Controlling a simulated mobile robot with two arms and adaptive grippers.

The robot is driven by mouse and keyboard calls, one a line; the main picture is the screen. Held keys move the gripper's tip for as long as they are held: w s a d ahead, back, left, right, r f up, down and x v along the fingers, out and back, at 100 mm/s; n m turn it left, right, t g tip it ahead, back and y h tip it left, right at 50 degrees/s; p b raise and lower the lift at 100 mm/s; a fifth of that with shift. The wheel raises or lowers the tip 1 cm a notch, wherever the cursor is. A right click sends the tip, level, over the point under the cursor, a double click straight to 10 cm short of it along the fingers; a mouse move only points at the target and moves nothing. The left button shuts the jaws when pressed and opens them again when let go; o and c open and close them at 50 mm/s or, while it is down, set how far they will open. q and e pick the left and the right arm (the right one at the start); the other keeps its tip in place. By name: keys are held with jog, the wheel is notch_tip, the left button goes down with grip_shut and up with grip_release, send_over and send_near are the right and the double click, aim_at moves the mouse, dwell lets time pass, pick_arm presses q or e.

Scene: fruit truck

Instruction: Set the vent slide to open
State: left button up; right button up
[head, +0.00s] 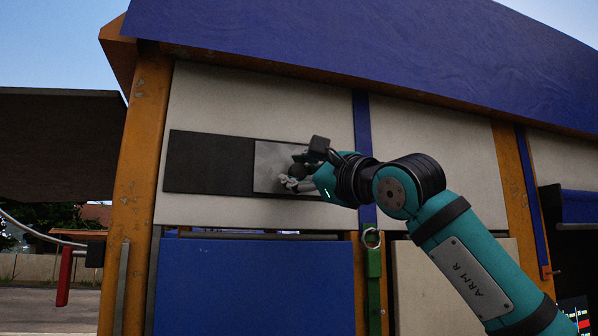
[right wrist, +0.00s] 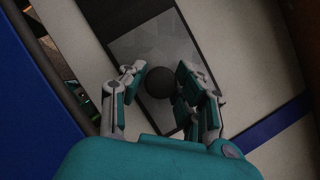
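The vent slide is a light grey plate (head: 268,163) at the right end of a dark rectangular panel (head: 210,163) on the pale truck wall. It also shows in the right wrist view (right wrist: 155,48). A dark round knob (right wrist: 159,82) sticks out of the plate. In the head view my right gripper (head: 292,180) covers the plate's right part. My left gripper is not in view.
A blue overhang (head: 370,50) runs above the wall. An orange post (head: 138,190) stands left of the panel. Below are a blue panel (head: 255,285) and a green strap (head: 374,285) hanging from a ring. A red handle (head: 64,278) hangs at the far left.

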grip_shut()
jog(key=s+a+b, duration=0.1)
jog(key=a, duration=0.3)
jog(key=s+a, duration=0.2)
jog(key=a, duration=0.3)
jog(key=s+a+b, duration=0.1)
jog(key=a, duration=0.3)
jog(key=shift+s+a+b, duration=0.15)
jog(key=shift+s+b, duration=0.1)
jog(key=shift+b, duration=0.05)
jog(key=shift+w+d, duration=0.1)
jog(key=shift+d, duration=0.1)
jog(key=shift+o, duration=0.7)
grip_release()
jog(key=shift+a, duration=0.1)
jog(key=o, duration=0.4)
jog(key=shift+a, duration=0.25)
jog(key=shift+d, duration=0.15)
